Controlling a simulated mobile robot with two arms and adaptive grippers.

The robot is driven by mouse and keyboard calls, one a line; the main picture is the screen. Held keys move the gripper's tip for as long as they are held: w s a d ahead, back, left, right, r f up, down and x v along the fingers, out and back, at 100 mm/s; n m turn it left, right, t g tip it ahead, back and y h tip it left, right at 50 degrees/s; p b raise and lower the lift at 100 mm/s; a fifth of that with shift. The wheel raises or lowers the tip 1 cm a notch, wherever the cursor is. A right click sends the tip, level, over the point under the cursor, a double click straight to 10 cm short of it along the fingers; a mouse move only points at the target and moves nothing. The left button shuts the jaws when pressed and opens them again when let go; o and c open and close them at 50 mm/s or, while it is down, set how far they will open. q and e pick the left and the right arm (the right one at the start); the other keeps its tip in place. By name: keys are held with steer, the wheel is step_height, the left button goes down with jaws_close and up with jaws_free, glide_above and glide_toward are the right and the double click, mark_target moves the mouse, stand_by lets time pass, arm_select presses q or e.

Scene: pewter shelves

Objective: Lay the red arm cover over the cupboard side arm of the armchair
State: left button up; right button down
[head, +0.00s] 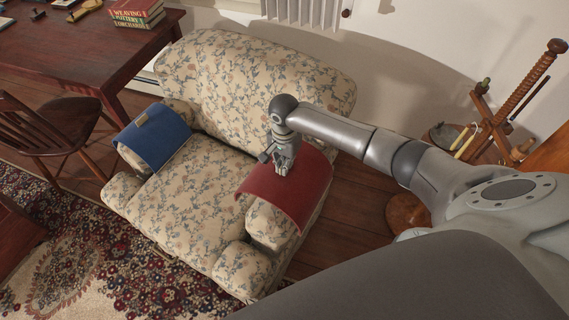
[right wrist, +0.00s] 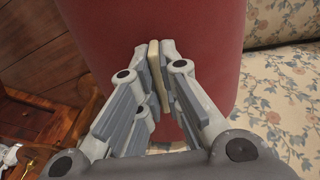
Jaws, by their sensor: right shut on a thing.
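The red arm cover (head: 300,195) lies draped in a curve over the right-hand arm of the flowered armchair (head: 185,200), with its front hanging towards the seat. The bare front end of that arm shows below the cover. My right gripper (head: 281,166) is above the cover, shut on its pale tab. In the right wrist view, the fingers (right wrist: 156,55) pinch the pale tab (right wrist: 157,75) against the red cover (right wrist: 205,30). Whether the cover rests fully on the arm is hard to tell. My left gripper is not in view.
A blue cover (head: 153,140) lies over the chair's left-hand arm. A dark desk (head: 75,50) with books (head: 137,12) and a wooden chair (head: 50,125) stand at left. A wooden stand (head: 508,105) is at right. A patterned rug (head: 100,270) lies in front.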

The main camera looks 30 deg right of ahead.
step_height(320, 180, down, 4)
steer(key=b, duration=0.4)
steer(key=shift+f+b, duration=0.95)
steer(key=shift+f, duration=2.55)
steer(key=c, duration=1.5)
jaws_free()
